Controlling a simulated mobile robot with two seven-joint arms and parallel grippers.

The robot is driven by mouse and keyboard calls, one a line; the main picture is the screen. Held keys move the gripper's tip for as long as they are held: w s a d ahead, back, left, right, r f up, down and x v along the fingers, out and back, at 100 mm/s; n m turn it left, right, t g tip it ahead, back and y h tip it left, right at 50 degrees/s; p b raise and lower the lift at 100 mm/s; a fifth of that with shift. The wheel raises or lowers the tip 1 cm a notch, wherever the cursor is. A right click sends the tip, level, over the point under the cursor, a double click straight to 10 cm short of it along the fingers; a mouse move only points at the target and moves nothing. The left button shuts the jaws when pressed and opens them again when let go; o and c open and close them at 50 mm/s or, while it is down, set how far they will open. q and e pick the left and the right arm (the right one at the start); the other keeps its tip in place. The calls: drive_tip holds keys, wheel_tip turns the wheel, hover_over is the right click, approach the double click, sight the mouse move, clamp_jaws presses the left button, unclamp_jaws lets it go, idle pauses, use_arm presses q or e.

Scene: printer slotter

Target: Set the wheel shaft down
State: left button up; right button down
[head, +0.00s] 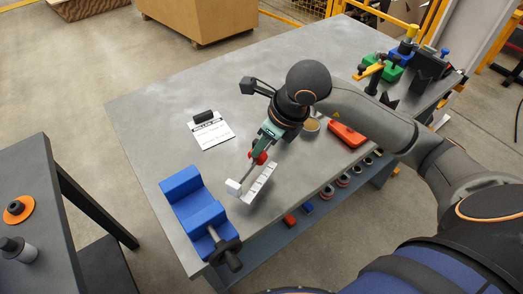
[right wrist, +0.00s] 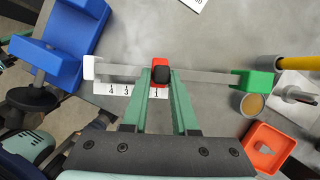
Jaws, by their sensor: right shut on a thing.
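The wheel shaft (right wrist: 205,76) is a thin grey bar with a white block at its left end, a red and black piece near its middle and a green block at its right end. My right gripper (right wrist: 160,80) is shut on it at the red piece, between its green fingers. In the head view my right gripper (head: 262,154) reaches down over the grey table, and the shaft's white end (head: 234,187) points toward the blue vise. A white numbered strip (head: 260,185) lies close beside the shaft. I cannot tell whether the shaft touches the table.
The blue vise (head: 194,205) stands at the table's near left corner. A labelled card (head: 212,134) lies behind the gripper. A red tray (head: 347,134) and a round tin (head: 311,126) are to the right.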

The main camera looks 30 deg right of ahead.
sight(263, 152)
drive_tip(key=shift+w+f, duration=0.15)
drive_tip(key=shift+f, duration=0.8)
drive_tip(key=shift+w+f, duration=0.1)
drive_tip(key=shift+f, duration=0.85)
drive_tip(key=c, duration=0.7)
unclamp_jaws()
drive_tip(key=shift+d+r, duration=0.1)
drive_tip(key=v, duration=1.2)
drive_tip(key=shift+p, duration=0.35)
